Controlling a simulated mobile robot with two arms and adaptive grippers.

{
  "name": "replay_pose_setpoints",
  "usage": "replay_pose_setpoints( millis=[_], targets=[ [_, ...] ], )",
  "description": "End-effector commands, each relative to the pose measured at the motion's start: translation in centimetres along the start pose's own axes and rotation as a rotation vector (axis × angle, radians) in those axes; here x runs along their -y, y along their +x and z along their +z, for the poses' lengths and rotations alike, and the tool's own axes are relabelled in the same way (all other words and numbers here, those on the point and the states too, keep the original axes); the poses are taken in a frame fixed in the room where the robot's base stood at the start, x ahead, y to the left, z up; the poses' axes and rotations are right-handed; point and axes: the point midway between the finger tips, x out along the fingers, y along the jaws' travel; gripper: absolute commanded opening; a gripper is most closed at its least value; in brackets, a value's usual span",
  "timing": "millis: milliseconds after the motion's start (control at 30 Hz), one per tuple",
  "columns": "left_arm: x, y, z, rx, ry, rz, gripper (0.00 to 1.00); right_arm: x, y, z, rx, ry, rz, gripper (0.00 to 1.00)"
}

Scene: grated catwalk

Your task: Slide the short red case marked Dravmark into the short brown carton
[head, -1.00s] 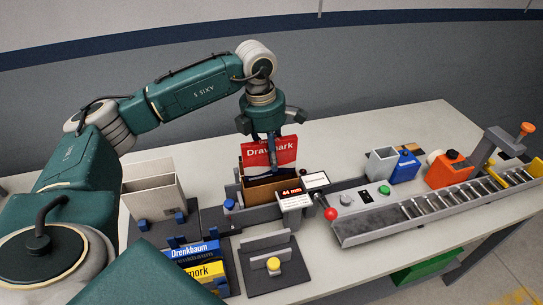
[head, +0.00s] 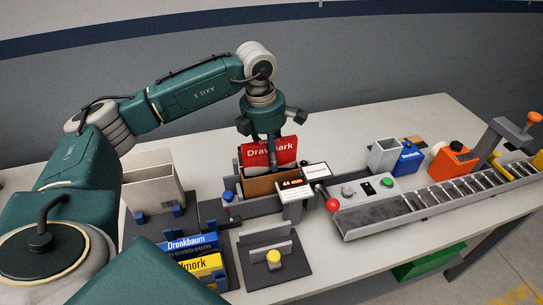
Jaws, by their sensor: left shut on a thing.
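The red case marked Dravmark (head: 262,155) stands upright, partly inside the open top of the short brown carton (head: 274,184). Its upper part with the white lettering shows above the carton's rim; its lower part is hidden inside. My left gripper (head: 273,147) is shut on the red case near its top. The carton sits in a grey holder behind a small display. My right gripper is not in view.
A taller pale carton (head: 152,192) stands at left. A grey plate with a yellow knob (head: 274,258) is in front of the holder. A roller conveyor (head: 440,200), grey box (head: 383,156), blue bottle (head: 408,158) and orange bottle (head: 453,160) are at right.

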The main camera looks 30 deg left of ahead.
Motion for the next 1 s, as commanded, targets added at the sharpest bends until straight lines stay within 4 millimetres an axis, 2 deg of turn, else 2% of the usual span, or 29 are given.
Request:
replay_pose_setpoints(
  millis=[300,333,433,1000],
  targets=[
    [-0.01,-0.08,0.04,0.001,0.0,0.001,0.0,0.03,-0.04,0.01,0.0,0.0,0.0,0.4],
    [-0.01,-0.08,0.04,0.001,0.0,0.001,0.23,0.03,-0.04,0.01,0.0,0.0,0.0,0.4],
    [-0.03,-0.08,0.03,0.001,0.0,0.001,0.43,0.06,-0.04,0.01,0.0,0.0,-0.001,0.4],
    [-0.16,-0.08,-0.04,0.0,-0.002,0.004,0.44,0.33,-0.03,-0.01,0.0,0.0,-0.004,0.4]
  ],
)
